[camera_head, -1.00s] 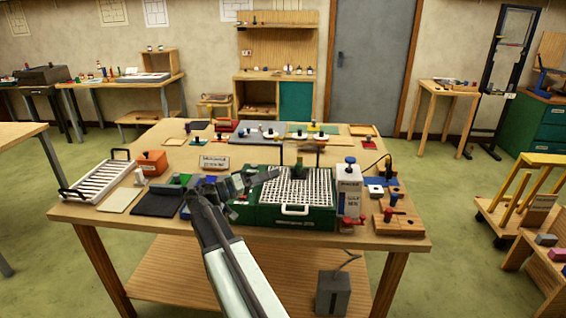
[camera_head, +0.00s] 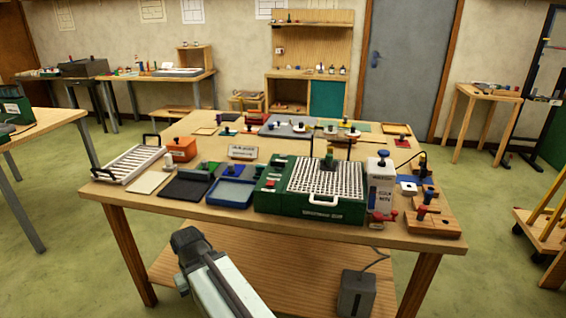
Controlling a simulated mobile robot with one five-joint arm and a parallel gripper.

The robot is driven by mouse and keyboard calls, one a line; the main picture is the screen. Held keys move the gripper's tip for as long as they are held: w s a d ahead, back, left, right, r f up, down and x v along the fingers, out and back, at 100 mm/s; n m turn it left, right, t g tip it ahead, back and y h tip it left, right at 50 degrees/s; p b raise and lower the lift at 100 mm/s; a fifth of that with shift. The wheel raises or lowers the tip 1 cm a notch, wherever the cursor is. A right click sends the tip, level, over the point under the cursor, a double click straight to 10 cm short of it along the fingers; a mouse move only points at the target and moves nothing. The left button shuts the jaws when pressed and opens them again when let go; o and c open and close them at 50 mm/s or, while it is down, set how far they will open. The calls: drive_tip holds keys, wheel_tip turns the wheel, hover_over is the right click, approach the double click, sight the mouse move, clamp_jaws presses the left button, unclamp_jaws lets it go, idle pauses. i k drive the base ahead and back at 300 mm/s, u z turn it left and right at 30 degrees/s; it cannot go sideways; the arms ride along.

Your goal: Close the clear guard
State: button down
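The green grinder (camera_head: 268,200) stands at the front of the table, with a white grid bed (camera_head: 300,177) on top and a white handle (camera_head: 323,200) at its front edge. Two thin dark posts (camera_head: 349,148) rise at the back of the grid. The clear guard itself is hard to make out, and I cannot tell its angle. My arm shows at the bottom, below the table's front edge and left of the grinder.
A blue tray (camera_head: 231,192) and a dark mat (camera_head: 186,188) lie left of the grinder. A white bottle-like box (camera_head: 380,185) and a wooden block with red knobs (camera_head: 435,218) stand to its right.

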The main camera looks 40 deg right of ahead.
sight(308, 127)
drive_tip(key=u, duration=2.45)
drive_tip(key=k, duration=1.1)
drive_tip(key=z, duration=1.3)
drive_tip(key=i, duration=1.7)
